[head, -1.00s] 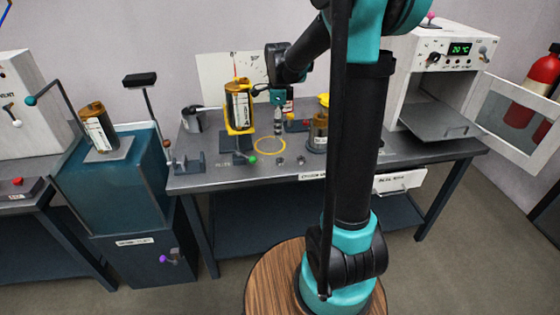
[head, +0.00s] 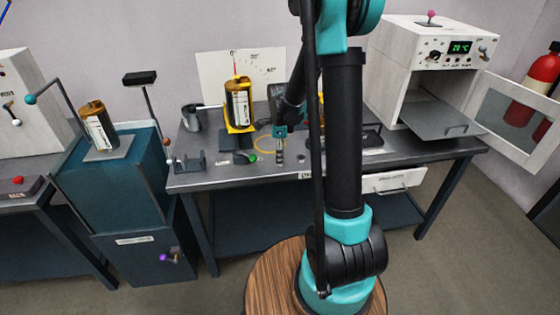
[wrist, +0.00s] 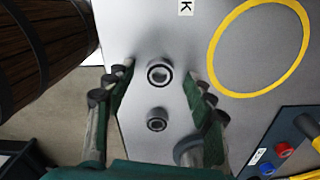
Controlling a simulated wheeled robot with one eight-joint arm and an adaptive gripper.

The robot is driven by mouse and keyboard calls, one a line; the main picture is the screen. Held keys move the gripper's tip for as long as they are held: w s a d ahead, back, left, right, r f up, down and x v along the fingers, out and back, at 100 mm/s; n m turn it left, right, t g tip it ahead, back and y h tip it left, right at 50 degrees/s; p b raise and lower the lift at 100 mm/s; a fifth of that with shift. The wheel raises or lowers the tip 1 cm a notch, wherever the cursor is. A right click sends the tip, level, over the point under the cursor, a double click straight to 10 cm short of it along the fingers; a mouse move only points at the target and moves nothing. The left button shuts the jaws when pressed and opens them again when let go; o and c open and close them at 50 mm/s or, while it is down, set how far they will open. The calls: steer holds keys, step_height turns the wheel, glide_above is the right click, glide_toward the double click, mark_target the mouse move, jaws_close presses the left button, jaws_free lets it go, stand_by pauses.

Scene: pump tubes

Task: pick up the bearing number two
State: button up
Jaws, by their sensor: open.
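Two small grey ring-shaped bearings stand on the grey bench in the wrist view. The upper bearing (wrist: 159,74) is between the fingertips of my gripper (wrist: 160,68), with a gap on each side. The lower bearing (wrist: 157,119) lies further back between the fingers. No number shows on either, so I cannot tell which is number two. In the head view my gripper (head: 279,157) points straight down, low over the front of the bench, and hides the bearing under it. It is open and empty.
A yellow ring (wrist: 213,63) is marked on the bench. A dark panel with a red knob (wrist: 284,149) and a blue knob (wrist: 267,168) is nearby. In the head view, an amber canister (head: 238,105) stands behind left and an open white oven (head: 425,75) at right.

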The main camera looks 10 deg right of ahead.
steer(key=shift+f, duration=0.2)
jaws_close()
steer(key=shift+r, duration=0.1)
